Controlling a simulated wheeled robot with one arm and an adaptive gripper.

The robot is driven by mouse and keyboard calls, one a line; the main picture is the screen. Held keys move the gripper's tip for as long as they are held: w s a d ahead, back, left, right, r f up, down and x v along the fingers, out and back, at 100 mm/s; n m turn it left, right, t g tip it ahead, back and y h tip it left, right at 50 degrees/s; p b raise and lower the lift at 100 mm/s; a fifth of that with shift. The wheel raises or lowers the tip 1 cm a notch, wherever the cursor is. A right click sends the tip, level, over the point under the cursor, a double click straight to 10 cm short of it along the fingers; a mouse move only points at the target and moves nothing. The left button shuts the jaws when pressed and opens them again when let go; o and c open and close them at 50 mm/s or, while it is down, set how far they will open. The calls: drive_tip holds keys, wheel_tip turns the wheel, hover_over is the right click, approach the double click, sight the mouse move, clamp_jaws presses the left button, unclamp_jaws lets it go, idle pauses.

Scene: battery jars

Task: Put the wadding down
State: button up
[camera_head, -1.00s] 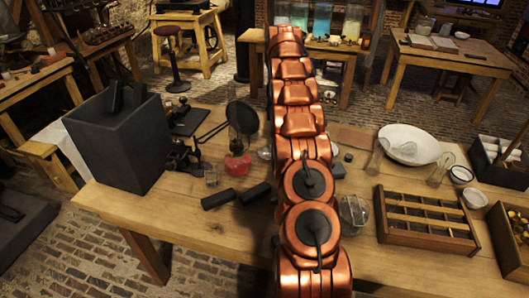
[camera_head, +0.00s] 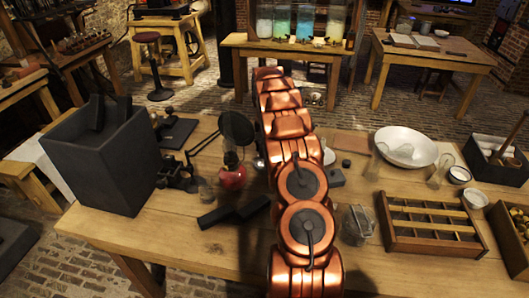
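My copper-coloured arm (camera_head: 294,145) reaches away from me over the middle of the wooden table (camera_head: 240,255). Its far end hides my gripper, so I cannot see the fingers or what they hold. I cannot make out any wadding for sure. A small pale thing (camera_head: 329,156) shows just right of the arm, partly hidden by it; I cannot tell what it is.
A dark open box (camera_head: 105,165) stands at the table's left. A white bowl (camera_head: 408,145), a glass jar (camera_head: 357,224) and a divided wooden tray (camera_head: 383,222) are right.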

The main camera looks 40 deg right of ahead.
drive_tip(key=shift+f+p, duration=0.65)
drive_tip(key=shift+f, duration=1.4)
drive_tip(key=shift+f, duration=0.15)
drive_tip(key=o, duration=0.9)
wheel_tip(320, 180, up, 11)
drive_tip(key=b, duration=0.4)
drive_tip(key=shift+w, duration=0.1)
drive_tip(key=shift+r, duration=0.7)
